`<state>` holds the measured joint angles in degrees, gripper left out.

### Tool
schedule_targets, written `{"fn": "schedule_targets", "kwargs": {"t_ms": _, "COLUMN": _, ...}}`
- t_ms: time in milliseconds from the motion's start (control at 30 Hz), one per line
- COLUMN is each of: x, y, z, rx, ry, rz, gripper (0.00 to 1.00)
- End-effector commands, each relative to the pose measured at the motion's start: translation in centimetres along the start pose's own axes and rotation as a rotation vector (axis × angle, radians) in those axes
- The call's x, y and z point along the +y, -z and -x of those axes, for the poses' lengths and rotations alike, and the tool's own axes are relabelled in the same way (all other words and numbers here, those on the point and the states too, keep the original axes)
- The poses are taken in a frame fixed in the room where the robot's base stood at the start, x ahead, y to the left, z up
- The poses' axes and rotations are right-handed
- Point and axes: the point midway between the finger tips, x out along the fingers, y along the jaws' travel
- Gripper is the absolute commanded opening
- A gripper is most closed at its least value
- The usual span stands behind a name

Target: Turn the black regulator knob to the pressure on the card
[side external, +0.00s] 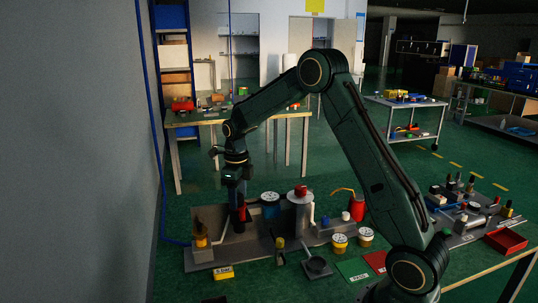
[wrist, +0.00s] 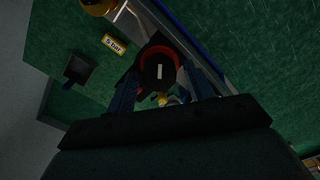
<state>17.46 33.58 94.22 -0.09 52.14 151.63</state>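The black regulator knob (wrist: 159,72) shows in the wrist view with a white mark on its face and a red ring around it. My gripper (wrist: 160,78) has one finger on each side of it. I cannot tell whether the fingers touch the knob. In the side view my gripper (side external: 238,208) points down at a red part on the bench fixture, and the knob itself is hidden there. The yellow card (wrist: 114,43) reads "5 bar"; it also lies at the front in the side view (side external: 223,272). A round blue-rimmed gauge (side external: 270,198) stands right of my gripper.
A yellow-and-black piece (side external: 200,235) stands left of my gripper. A red-capped cylinder (side external: 300,197), yellow-rimmed round pots (side external: 339,244) and a black square piece (side external: 316,265) lie to the right. A grey wall is close on the left.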

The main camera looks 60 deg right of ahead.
Motion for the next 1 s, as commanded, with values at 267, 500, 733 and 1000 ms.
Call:
{"fn": "schedule_targets", "kwargs": {"t_ms": 267, "x": 0.0, "y": 0.0, "z": 0.0, "rx": 0.0, "ry": 0.0, "rz": 0.0, "gripper": 0.57}}
{"fn": "schedule_targets", "kwargs": {"t_ms": 500, "x": 0.0, "y": 0.0, "z": 0.8, "rx": -0.001, "ry": 0.001, "rz": 0.0, "gripper": 0.57}}
{"fn": "schedule_targets", "kwargs": {"t_ms": 733, "x": 0.0, "y": 0.0, "z": 2.3, "rx": -0.002, "ry": 0.001, "rz": 0.0, "gripper": 0.57}}
{"fn": "schedule_targets", "kwargs": {"t_ms": 1000, "x": 0.0, "y": 0.0, "z": 4.2, "rx": -0.001, "ry": 0.0, "rz": 0.0, "gripper": 0.57}}
